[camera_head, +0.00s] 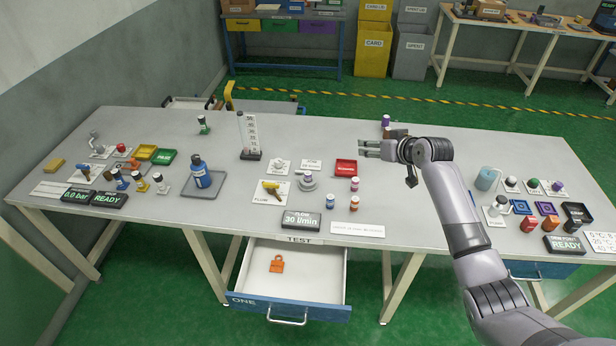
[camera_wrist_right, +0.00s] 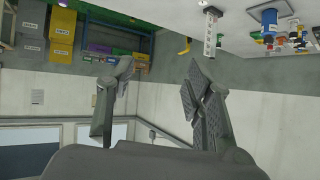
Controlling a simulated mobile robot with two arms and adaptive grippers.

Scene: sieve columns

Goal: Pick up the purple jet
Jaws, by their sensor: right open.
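My right gripper (camera_head: 362,149) is open and empty above the back middle of the grey table (camera_head: 330,128). Its two spread fingers also show in the wrist view (camera_wrist_right: 160,70), with nothing between them. A small purple-topped piece (camera_head: 386,120) stands at the table's back edge, just behind the gripper; its lower part is partly hidden. Another small purple-topped piece (camera_head: 558,186) stands in the right-hand group. I cannot tell for sure which is the purple jet. My left gripper is not in view.
A red tray (camera_head: 346,168), several small bottles (camera_head: 355,184) and a flow display (camera_head: 301,221) lie in front of the gripper. A column stand (camera_head: 248,140) and a blue bottle (camera_head: 201,173) are to the left. An open drawer (camera_head: 290,311) juts out in front.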

